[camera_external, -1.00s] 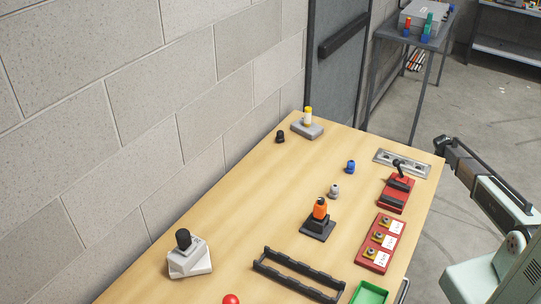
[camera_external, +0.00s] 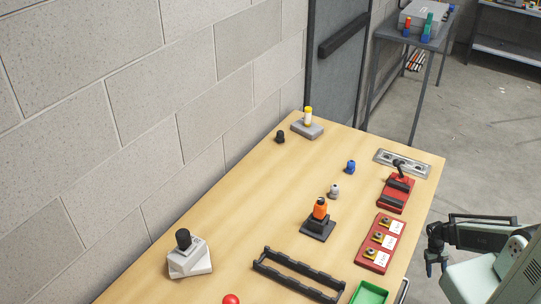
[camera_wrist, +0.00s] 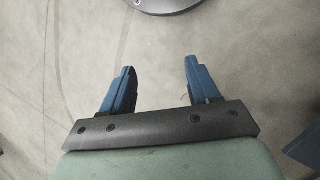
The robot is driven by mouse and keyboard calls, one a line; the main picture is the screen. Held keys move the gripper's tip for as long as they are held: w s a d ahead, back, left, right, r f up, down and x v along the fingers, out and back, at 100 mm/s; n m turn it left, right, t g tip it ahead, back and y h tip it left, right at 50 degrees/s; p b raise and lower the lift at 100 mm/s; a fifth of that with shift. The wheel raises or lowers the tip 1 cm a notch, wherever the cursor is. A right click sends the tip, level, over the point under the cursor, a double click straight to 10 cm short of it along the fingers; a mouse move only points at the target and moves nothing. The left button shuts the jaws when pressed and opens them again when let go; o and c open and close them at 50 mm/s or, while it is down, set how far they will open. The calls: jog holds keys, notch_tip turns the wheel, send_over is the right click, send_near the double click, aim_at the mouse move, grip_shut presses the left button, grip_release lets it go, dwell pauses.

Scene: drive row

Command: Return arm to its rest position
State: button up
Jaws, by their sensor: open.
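My gripper (camera_external: 436,262) is off the right edge of the wooden table (camera_external: 235,225) in the external view, pointing down beside my folded arm. In the wrist view my gripper (camera_wrist: 160,80) shows two blue fingers spread apart, with nothing between them. Bare grey concrete floor (camera_wrist: 60,60) lies below the fingers. My gripper touches nothing that I can see.
Near the table's right edge are a red block with three yellow-marked fittings (camera_external: 380,243), a red lever block (camera_external: 397,190) and a green tray (camera_external: 369,294). An orange-topped piece (camera_external: 320,209) and a black rack (camera_external: 297,275) stand further in.

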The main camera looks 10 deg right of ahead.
jog(key=s+a+r+n+g+y, duration=0.1)
jog(key=s+a, duration=0.3)
jog(key=s, duration=0.7)
jog(key=shift+s+a+n+g, duration=0.4)
jog(key=shift+n+g, duration=0.1)
jog(key=shift+n, duration=0.1)
jog(key=shift+r, duration=0.1)
